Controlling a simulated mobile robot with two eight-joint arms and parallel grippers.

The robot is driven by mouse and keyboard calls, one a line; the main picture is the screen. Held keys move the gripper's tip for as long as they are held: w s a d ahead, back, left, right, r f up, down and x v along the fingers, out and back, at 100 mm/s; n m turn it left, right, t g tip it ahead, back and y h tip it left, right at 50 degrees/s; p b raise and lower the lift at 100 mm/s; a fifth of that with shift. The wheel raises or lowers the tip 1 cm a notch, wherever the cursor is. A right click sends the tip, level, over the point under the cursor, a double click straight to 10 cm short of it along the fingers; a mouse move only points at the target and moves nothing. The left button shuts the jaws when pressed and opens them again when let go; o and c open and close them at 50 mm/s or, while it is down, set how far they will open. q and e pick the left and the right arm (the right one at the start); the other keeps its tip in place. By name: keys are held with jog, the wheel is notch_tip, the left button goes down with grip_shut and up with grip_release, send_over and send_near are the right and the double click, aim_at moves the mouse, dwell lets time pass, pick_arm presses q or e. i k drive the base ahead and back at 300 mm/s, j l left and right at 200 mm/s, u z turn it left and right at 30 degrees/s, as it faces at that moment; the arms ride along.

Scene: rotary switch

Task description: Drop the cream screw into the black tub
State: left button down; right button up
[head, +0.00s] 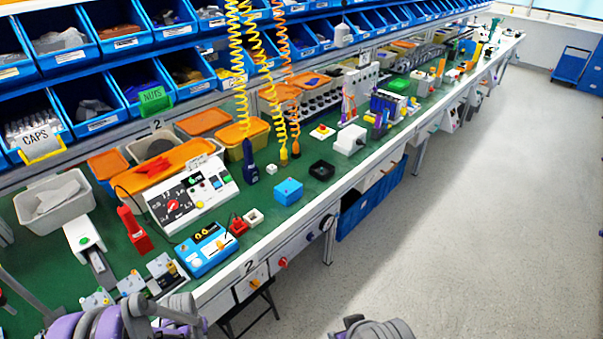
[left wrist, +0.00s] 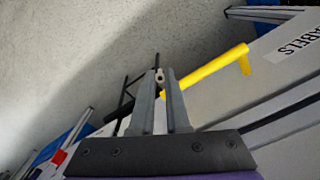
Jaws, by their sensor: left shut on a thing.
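My left gripper (left wrist: 160,95) shows in the left wrist view, its two grey fingers nearly together. It is shut on a small cream piece at the fingertips, the cream screw (left wrist: 159,76), of which only a little shows. The screw is held in the air in front of the bench, with the floor behind it. The black tub (head: 321,170) stands on the green bench top in the head view, right of a blue box, well away from my arms. My left arm shows at the bottom left of the head view, but its fingertips cannot be made out there. My right gripper is not in view.
A blue box (head: 288,191), a white box (head: 351,139) and a small white cube (head: 271,169) stand near the tub. Coiled yellow cords (head: 281,140) hang behind it. In the left wrist view, a yellow handle (left wrist: 215,65) sticks out close to the fingers.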

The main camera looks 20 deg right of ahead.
aim_at(318, 171)
jog(key=i+l, duration=0.15)
jog(key=l, duration=0.25)
jog(key=i+l, duration=0.15)
jog(key=l, duration=0.25)
jog(key=i+l, duration=0.15)
jog(key=l, duration=0.25)
jog(key=i+l, duration=0.1)
jog(key=l, duration=0.35)
jog(key=i+l, duration=0.15)
jog(key=l, duration=0.25)
jog(key=i+l, duration=0.15)
jog(key=l, duration=0.25)
